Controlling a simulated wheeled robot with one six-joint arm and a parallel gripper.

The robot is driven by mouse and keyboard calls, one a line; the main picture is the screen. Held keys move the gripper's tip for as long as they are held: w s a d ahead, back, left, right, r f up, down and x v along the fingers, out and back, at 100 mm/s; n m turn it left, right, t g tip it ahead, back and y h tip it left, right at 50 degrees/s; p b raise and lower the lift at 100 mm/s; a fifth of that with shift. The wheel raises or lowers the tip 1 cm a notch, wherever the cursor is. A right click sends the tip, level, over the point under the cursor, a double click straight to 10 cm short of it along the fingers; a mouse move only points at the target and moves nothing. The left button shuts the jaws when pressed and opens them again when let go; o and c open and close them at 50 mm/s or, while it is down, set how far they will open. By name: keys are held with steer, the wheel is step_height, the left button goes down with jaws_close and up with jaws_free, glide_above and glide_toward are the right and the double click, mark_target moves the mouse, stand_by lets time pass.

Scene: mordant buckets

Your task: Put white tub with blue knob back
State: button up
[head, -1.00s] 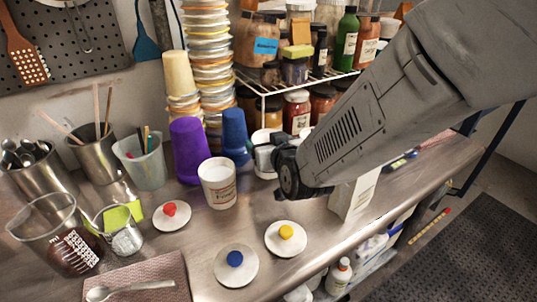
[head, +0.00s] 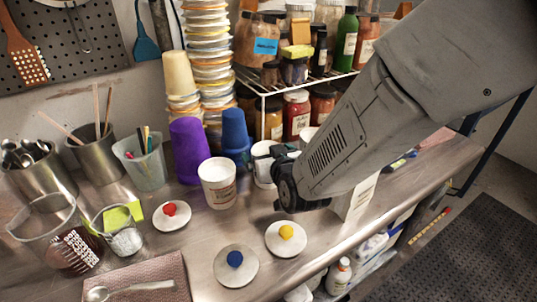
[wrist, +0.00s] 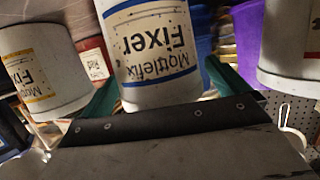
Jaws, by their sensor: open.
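A white tub with a blue band and "Mottefix Fixer" lettering (wrist: 152,50) stands between the green fingertips of my gripper (wrist: 163,88) in the wrist view. My gripper is open, with a finger on either side of this tub. In the head view the middle white tub (head: 262,168) is partly covered by my gripper (head: 280,172), and its fingertips are mostly hidden. A lid with a blue knob (head: 236,265) lies flat on the bench at the front.
Another white tub (head: 217,186) stands open to the left, and a yellow-banded tub (wrist: 40,72) shows in the wrist view. Lids with a red knob (head: 171,214) and a yellow knob (head: 286,238) lie on the bench. Purple cups (head: 190,150) and blue cups (head: 235,135) stand behind.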

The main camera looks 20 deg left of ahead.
steer(key=v, duration=1.2)
